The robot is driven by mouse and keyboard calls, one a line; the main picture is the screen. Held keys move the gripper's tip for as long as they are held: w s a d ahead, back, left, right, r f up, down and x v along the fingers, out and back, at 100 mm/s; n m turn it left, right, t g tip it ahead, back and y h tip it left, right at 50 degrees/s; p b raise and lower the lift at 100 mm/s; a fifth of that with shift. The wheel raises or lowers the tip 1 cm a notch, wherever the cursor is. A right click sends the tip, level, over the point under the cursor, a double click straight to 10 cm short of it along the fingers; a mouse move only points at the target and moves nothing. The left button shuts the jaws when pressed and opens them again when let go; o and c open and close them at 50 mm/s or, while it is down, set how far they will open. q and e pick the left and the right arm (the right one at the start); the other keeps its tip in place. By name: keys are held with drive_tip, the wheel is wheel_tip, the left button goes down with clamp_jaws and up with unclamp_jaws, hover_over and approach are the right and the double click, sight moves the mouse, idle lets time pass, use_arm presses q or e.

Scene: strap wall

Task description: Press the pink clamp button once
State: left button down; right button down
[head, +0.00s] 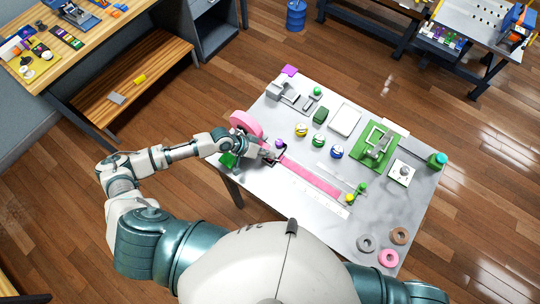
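A pink strap (308,178) lies flat across the grey table, running from near my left gripper toward the lower right. A pink roll (246,123) stands at the table's left edge, behind my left wrist. My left gripper (274,154) is low over the strap's left end, by a small dark-framed fixture. It is too small to tell whether its fingers are open or shut, or whether they touch anything. I cannot make out a pink clamp button; the gripper may cover it. A purple knob (279,144) stands right beside the fingers. My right gripper is out of view.
A green block (229,160) is under my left wrist. Striped balls (318,140), a white tray (347,119) and a green fixture (376,147) stand further back. Rings (388,257) lie at the right front. Small green and yellow knobs (356,194) stand at the strap's right end.

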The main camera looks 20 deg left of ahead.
use_arm(q)
drive_tip(key=shift+s+f, duration=0.15)
drive_tip(key=shift+f, duration=0.1)
drive_tip(key=shift+s+f, duration=0.2)
drive_tip(key=shift+f, duration=0.15)
idle(0.3)
drive_tip(key=shift+r+p, duration=0.15)
drive_tip(key=shift+p, duration=0.2)
drive_tip(key=r+p, duration=0.2)
drive_tip(key=r, duration=0.1)
drive_tip(key=r+p, duration=0.3)
drive_tip(key=shift+w+r+p, duration=0.2)
drive_tip(key=shift+r+p, duration=0.1)
drive_tip(key=shift+r, duration=0.05)
idle(0.3)
